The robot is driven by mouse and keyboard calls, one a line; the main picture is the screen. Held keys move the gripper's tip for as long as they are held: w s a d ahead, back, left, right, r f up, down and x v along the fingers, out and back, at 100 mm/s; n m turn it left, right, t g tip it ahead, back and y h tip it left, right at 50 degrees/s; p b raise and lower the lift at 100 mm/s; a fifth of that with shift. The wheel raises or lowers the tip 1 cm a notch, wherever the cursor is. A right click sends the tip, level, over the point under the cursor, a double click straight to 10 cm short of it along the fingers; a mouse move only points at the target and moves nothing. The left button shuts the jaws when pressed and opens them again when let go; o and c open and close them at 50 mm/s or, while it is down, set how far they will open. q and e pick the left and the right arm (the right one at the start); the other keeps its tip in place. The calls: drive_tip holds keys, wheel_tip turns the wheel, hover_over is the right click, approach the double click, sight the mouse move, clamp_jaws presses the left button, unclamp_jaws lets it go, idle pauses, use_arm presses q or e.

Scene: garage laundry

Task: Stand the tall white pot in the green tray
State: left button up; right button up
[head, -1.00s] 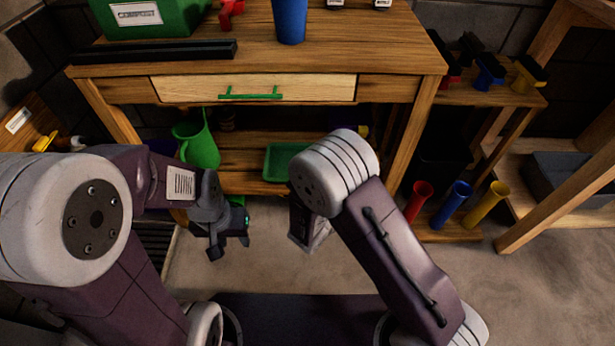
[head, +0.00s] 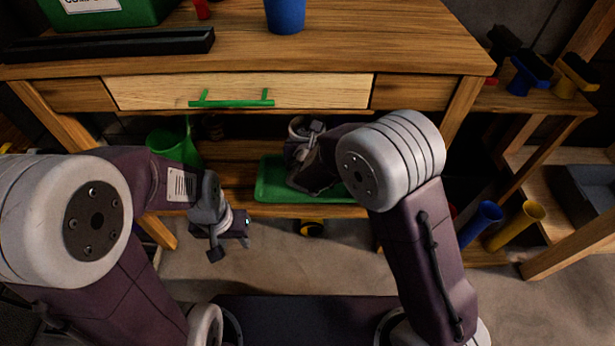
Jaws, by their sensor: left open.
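The green tray (head: 273,182) sits on the lower shelf under the workbench, partly covered by my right arm. My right gripper (head: 303,128) is at the far end of that arm, above the back of the tray. Its fingers are hidden or too small to make out, so I cannot tell whether it is open or holds anything. I cannot clearly make out the tall white pot. My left gripper (head: 231,248) is open, low in front of the shelf and to the left of the tray, with nothing seen between its fingers.
A green watering can (head: 175,145) stands left of the tray on the shelf. The bench drawer (head: 240,91) with its green handle is above. A blue cup (head: 285,14) stands on the benchtop. Blue (head: 481,222) and yellow tubes (head: 515,226) stand at right.

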drive_tip(key=shift+f+b, duration=3.65)
drive_tip(key=shift+f, duration=1.45)
drive_tip(key=o, duration=1.4)
drive_tip(key=shift+s, duration=0.1)
drive_tip(key=shift+o, duration=0.2)
drive_tip(key=shift+r+p, duration=0.3)
drive_tip(key=shift+p, duration=0.05)
drive_tip(key=p+v, duration=0.5)
drive_tip(key=v, duration=0.6)
drive_tip(key=shift+s, duration=0.45)
